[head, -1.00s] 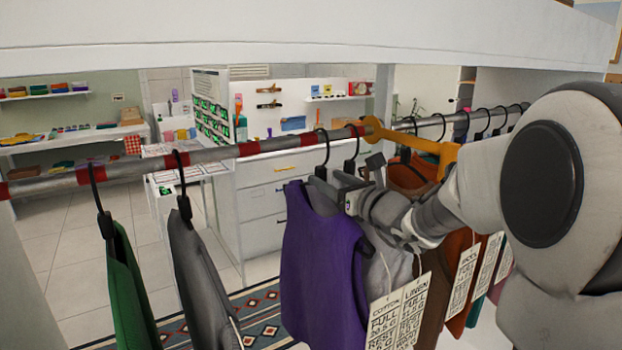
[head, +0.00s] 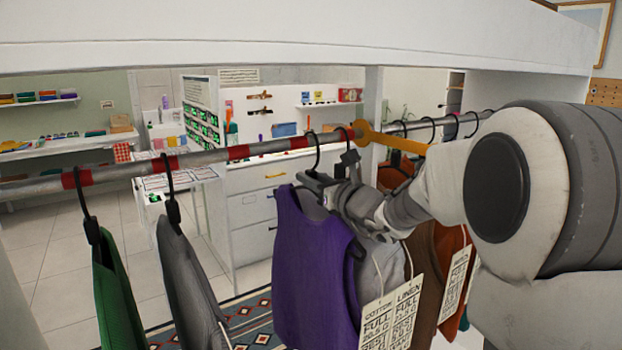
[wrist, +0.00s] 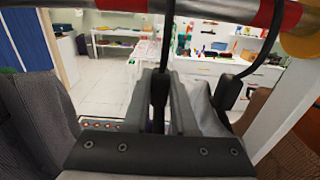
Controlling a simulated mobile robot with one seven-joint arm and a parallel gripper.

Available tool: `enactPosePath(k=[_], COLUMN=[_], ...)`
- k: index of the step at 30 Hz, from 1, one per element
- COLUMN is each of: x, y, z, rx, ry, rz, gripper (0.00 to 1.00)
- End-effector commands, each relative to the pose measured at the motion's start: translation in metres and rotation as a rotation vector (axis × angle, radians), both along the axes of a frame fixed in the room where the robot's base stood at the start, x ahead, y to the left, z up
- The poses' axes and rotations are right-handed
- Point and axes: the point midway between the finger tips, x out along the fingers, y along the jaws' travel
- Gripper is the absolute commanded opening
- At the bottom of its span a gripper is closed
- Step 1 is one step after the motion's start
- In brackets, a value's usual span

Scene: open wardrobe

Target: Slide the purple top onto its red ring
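The purple top (head: 312,275) hangs from the rail by a black hanger. Its hook (head: 314,150) sits on bare rail just right of a red ring (head: 299,142), with another red ring (head: 345,134) further right. The wrist view shows the hook (wrist: 183,35) between a red ring (wrist: 123,5) on the left and one on the right (wrist: 276,12). My gripper (head: 315,182) is at the hanger's neck. In the wrist view its fingers (wrist: 162,95) stand close on both sides of the black neck and appear shut on it. The top is mostly hidden there.
A grey garment (head: 195,270) and a green one (head: 122,290) hang to the left. A pale tagged garment (head: 383,265) hangs close on the right, with brown ones (head: 422,255) beyond. An orange bracket (head: 385,138) holds the rail. Rail between grey and purple is free.

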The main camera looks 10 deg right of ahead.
Motion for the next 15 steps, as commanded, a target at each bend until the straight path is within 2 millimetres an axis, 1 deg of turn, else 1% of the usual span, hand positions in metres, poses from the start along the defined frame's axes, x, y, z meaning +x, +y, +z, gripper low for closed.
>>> enactPosePath(k=[1, 2, 3, 8, 15], x=[0.000, 0.000, 0.000, -0.001, -0.007], y=[0.000, 0.000, 0.000, 0.001, 0.018], z=[0.000, 0.000, 0.000, 0.001, -0.001], rx=[0.000, 0.000, 0.000, 0.000, 0.000], ry=[0.000, 0.000, 0.000, -0.003, -0.004], rz=[0.000, 0.000, 0.000, 0.001, 0.003], gripper=[0.07, 0.02, 0.00, 0.00, 0.00])
